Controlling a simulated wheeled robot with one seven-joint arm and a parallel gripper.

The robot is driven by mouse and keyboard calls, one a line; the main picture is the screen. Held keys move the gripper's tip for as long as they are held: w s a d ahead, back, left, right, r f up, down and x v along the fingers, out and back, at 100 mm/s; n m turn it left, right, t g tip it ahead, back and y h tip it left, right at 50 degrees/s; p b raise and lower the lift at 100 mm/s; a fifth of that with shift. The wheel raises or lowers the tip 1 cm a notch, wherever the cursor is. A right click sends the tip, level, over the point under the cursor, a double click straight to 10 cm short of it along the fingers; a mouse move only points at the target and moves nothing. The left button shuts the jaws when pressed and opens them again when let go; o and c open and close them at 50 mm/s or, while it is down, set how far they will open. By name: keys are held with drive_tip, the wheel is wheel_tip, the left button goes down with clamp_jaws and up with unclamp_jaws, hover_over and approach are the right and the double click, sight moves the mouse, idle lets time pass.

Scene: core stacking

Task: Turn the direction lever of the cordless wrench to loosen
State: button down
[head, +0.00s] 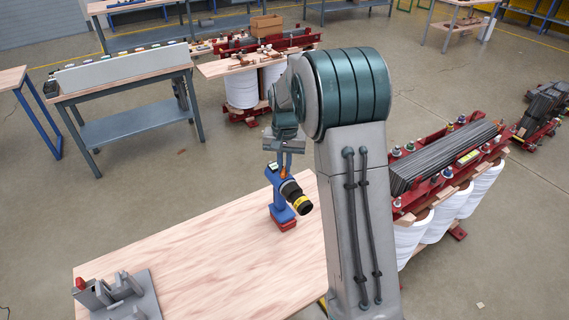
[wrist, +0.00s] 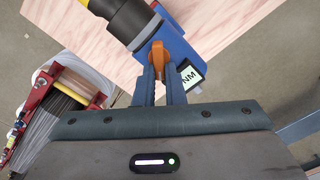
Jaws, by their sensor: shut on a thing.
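The cordless wrench (head: 279,205) has a blue body, a black nose with a yellow ring, and a red base. It stands upright on the wooden table near its far right edge. My gripper (head: 284,163) comes down on it from above. In the wrist view the wrench (wrist: 184,45) has a small orange direction lever (wrist: 157,50) on its body. My gripper (wrist: 160,72) is shut on this lever, with one finger on each side. A display reading "NM" (wrist: 189,77) sits beside the right finger. The fingertips partly hide the lever's lower part.
The wooden tabletop (head: 190,250) is clear around the wrench. A grey fixture (head: 125,295) with a red part stands at the table's front left. A red rack of dark bars on white drums (head: 445,165) stands right of the table.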

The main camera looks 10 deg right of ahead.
idle(0.3)
drive_tip(key=c, duration=1.5)
unclamp_jaws()
wheel_tip(320, 180, up, 14)
drive_tip(key=b, duration=0.1)
drive_tip(key=shift+d, duration=0.1)
